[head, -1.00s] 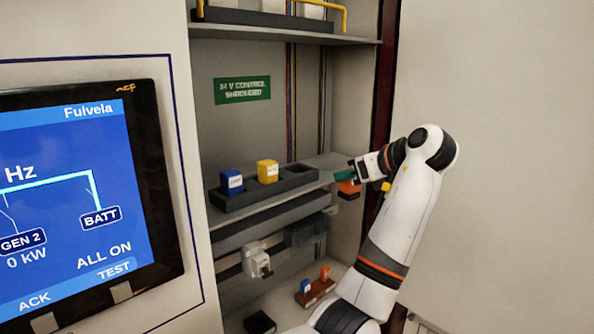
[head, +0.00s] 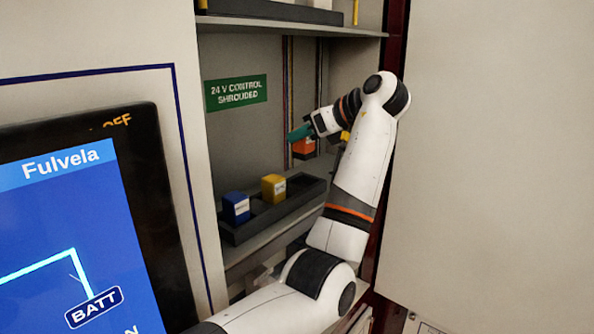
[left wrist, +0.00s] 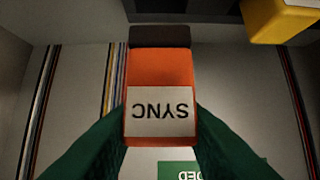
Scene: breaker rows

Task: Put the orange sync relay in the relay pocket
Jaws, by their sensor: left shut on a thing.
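The orange sync relay (head: 304,147) is held in my left gripper (head: 300,134), above the right end of the dark relay tray (head: 262,226). In the left wrist view the relay (left wrist: 160,75) shows its upside-down SYNC label and a dark end, between the green fingers (left wrist: 160,130). The relay pocket (head: 307,186) is the empty right-hand place in the tray, below the relay and partly beside my arm. The relay is clear of the tray. My right gripper is out of view.
A blue relay (head: 236,208) and a yellow relay (head: 273,188) stand in the tray, left of the empty pocket. An upper shelf (head: 290,27) lies above; a display panel (head: 80,220) is at the left.

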